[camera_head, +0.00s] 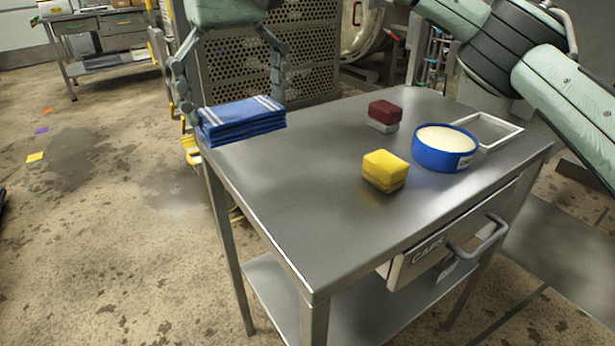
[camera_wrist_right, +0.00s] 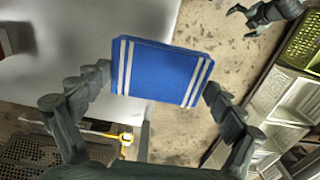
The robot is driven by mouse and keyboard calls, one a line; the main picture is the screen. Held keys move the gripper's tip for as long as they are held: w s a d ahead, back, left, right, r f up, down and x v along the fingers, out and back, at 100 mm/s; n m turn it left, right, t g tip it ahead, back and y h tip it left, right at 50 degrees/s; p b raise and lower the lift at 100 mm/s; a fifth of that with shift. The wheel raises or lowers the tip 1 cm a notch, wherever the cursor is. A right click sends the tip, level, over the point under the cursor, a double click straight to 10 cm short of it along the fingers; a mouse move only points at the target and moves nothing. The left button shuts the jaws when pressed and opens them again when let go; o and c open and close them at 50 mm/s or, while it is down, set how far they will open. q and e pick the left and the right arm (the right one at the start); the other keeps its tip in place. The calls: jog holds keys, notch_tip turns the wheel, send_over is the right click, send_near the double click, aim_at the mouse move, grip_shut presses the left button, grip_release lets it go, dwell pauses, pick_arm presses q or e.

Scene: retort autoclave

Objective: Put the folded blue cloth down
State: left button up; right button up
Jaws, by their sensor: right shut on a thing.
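The folded blue cloth (camera_head: 242,121), a thick layered stack with white stripes, is at the left back corner of the grey metal table (camera_head: 290,215). My right gripper (camera_head: 232,108) comes down from above with one finger at each end of the cloth, shut on it. In the right wrist view the cloth (camera_wrist_right: 160,72) spans between both fingertips and overlaps the table edge, with floor beyond. I cannot tell whether its underside touches the table. My left gripper (camera_wrist_right: 243,20) shows small at the top right of the wrist view, its fingers apart, over the floor.
On the table stand a yellow sponge block (camera_head: 385,171), a dark red and grey block (camera_head: 384,115), a blue round tub (camera_head: 444,148) with pale contents and a white tray (camera_head: 512,129). The table's left and front middle is bare. A perforated metal rack (camera_head: 315,65) stands behind.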

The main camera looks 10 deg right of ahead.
jog(key=shift+w, duration=0.35)
jog(key=shift+d+f, duration=0.3)
jog(key=shift+d, duration=0.1)
jog(key=s+d+f, duration=0.3)
jog(key=s+d, duration=0.1)
jog(key=d, duration=0.1)
jog(key=s+d+f, duration=0.2)
jog(key=d, duration=0.1)
jog(key=shift+s+d+f, duration=0.1)
jog(key=shift+s+f, duration=0.05)
jog(key=shift+f, duration=0.2)
jog(key=shift+s+d+f, duration=0.15)
jog(key=shift+d+f, duration=0.05)
jog(key=shift+d, duration=0.05)
jog(key=shift+s+f, duration=0.1)
jog(key=shift+f, duration=0.4)
notch_tip(320, 180, down, 2)
jog(key=shift+f, duration=0.55)
pick_arm(q)
jog(key=shift+w+f, duration=0.15)
jog(key=shift+w, duration=0.05)
